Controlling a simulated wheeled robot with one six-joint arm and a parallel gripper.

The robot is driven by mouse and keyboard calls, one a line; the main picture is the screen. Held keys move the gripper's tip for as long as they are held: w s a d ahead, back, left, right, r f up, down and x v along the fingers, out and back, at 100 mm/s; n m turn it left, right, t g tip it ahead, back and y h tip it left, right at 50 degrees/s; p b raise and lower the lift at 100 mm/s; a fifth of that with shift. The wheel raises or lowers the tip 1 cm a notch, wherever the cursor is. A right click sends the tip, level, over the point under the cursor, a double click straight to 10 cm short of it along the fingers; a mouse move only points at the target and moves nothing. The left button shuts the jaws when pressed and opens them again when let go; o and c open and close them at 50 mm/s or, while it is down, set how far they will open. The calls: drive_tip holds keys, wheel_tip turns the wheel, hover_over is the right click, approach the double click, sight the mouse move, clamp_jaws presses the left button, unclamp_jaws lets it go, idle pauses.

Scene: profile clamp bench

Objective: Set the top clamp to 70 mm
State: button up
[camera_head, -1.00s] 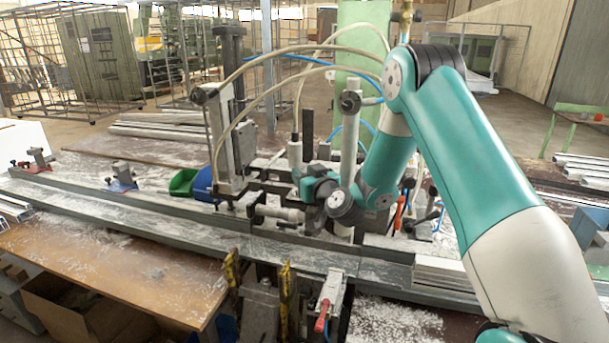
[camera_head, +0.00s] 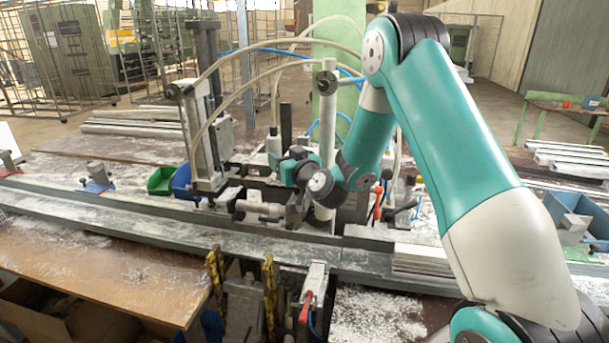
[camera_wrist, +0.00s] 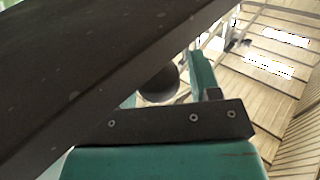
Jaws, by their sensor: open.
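The clamp unit (camera_head: 203,140) stands upright on the bench left of my gripper, with a grey vertical slide and hoses. Which part is the top clamp, and its scale, I cannot make out. My gripper (camera_head: 288,172) is at the clamp assembly, right of the slide and beside a white cylinder (camera_head: 274,146). Its fingers are small and partly hidden among dark parts, and contact cannot be told. In the wrist view a large dark bar (camera_wrist: 90,65) crosses close in front. A dark screwed plate (camera_wrist: 175,124) on a teal body lies below it.
A long metal rail (camera_head: 130,212) runs along the bench. Green (camera_head: 161,180) and blue (camera_head: 181,182) bins sit left of the clamp. An orange-handled lever (camera_head: 378,201) stands right of my wrist. A red-handled clamp (camera_head: 313,285) is in front. Hoses arch above my gripper.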

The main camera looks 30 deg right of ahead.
drive_tip(key=s+b, duration=1.6)
drive_tip(key=b, duration=0.3)
drive_tip(key=shift+s+b, duration=0.3)
drive_tip(key=shift+b, duration=0.1)
drive_tip(key=shift+a, duration=0.1)
drive_tip(key=s+a+f+n+g+y+p, duration=0.1)
drive_tip(key=s+a+f+g+y, duration=0.15)
drive_tip(key=a, duration=0.25)
drive_tip(key=s+a+f+n+g+y+p, duration=0.1)
drive_tip(key=s+a+f+n+g+y, duration=0.1)
drive_tip(key=s+a+g, duration=0.3)
drive_tip(key=a+f+n+g+y, duration=0.1)
drive_tip(key=a+f+g+y, duration=0.15)
drive_tip(key=a, duration=0.35)
drive_tip(key=s+a+f+n+g+h+p, duration=0.1)
drive_tip(key=s+a+f+g, duration=0.1)
drive_tip(key=s+g, duration=0.2)
drive_tip(key=s+a+f+n+g+h, duration=0.1)
drive_tip(key=s+g, duration=0.3)
drive_tip(key=s, duration=0.7)
drive_tip(key=shift+a+f+n+h+p, duration=0.35)
drive_tip(key=shift+a+f+n+h, duration=0.05)
drive_tip(key=shift+f+n, duration=0.15)
